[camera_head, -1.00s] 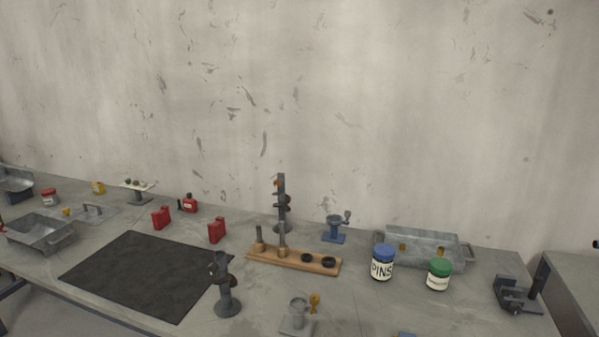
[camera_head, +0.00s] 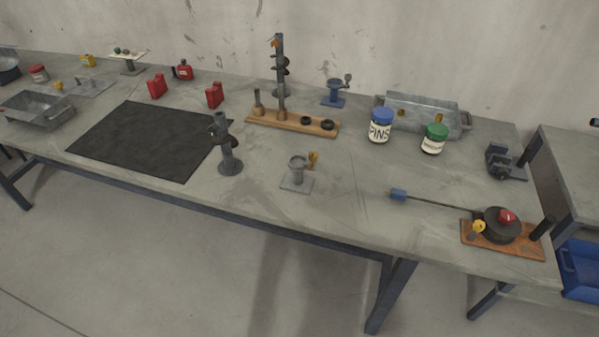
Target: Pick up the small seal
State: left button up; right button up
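Two black rings lie on a long wooden board (camera_head: 262,121) near the middle of the bench. The left ring (camera_head: 306,121) looks slightly smaller than the right ring (camera_head: 327,125); either could be a seal. The board also carries two upright pegs with wooden bases at its left part. Neither of my grippers is in view.
The grey bench (camera_head: 345,205) has free room at its front. Around the board stand a dark post (camera_head: 280,65), a blue stand (camera_head: 334,93), a PINS jar (camera_head: 380,126), a green-lidded jar (camera_head: 434,139), a metal tray (camera_head: 416,112) and a black mat (camera_head: 150,140).

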aim_at(305, 121)
jog(key=i+j+u, duration=0.45)
jog(key=i+j, duration=0.4)
